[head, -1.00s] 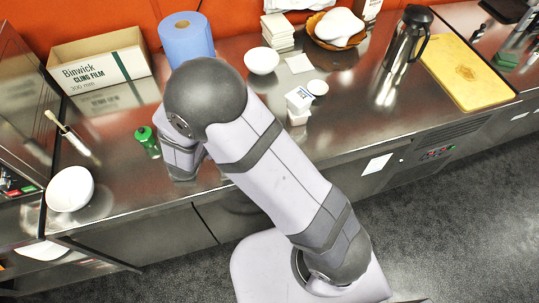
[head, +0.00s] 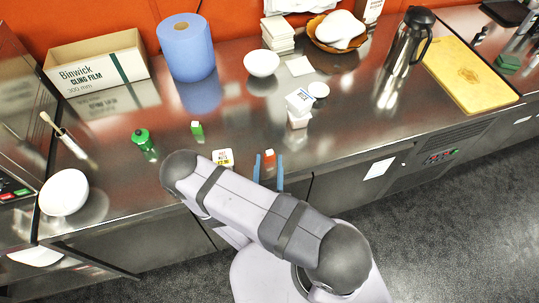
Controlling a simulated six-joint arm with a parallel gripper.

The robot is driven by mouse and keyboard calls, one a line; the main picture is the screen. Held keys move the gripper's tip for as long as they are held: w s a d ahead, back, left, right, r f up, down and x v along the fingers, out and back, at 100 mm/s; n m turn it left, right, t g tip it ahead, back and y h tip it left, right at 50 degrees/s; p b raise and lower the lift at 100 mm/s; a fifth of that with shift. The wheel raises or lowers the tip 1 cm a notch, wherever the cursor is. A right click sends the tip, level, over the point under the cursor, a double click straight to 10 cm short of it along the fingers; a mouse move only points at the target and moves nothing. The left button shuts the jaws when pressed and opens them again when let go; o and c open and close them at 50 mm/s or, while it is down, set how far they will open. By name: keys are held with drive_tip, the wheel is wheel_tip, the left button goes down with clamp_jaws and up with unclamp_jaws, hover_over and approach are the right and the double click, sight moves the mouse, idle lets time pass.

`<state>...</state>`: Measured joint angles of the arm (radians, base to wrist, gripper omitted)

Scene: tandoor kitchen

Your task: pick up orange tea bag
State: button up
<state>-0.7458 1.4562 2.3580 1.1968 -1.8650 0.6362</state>
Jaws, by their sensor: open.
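A small orange item with a white top, apparently the orange tea bag (head: 270,157), shows near the front edge of the steel counter (head: 340,130). My gripper (head: 268,160) has two blue fingers, open and apart, one to each side of the orange item in the picture. I cannot tell whether the fingers touch it or how high they are. Part of my arm hides the counter edge to the left of the fingers.
A white label card (head: 222,157) lies just left of the gripper. A small green packet (head: 197,128) and a green bottle (head: 145,142) stand farther left. A stacked white tub (head: 299,108) stands behind right. A white bowl (head: 261,63) and blue roll (head: 188,50) are farther back.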

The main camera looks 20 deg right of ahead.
sight(269, 154)
drive_tip(key=shift+s+f, duration=0.1)
drive_tip(key=shift+f, duration=0.05)
drive_tip(key=shift+p+x, duration=0.6)
drive_tip(key=shift+x, duration=0.55)
drive_tip(key=shift+p+x, duration=0.45)
drive_tip(key=shift+x, duration=0.9)
drive_tip(key=shift+c, duration=0.5)
drive_tip(key=shift+a, duration=0.1)
clamp_jaws()
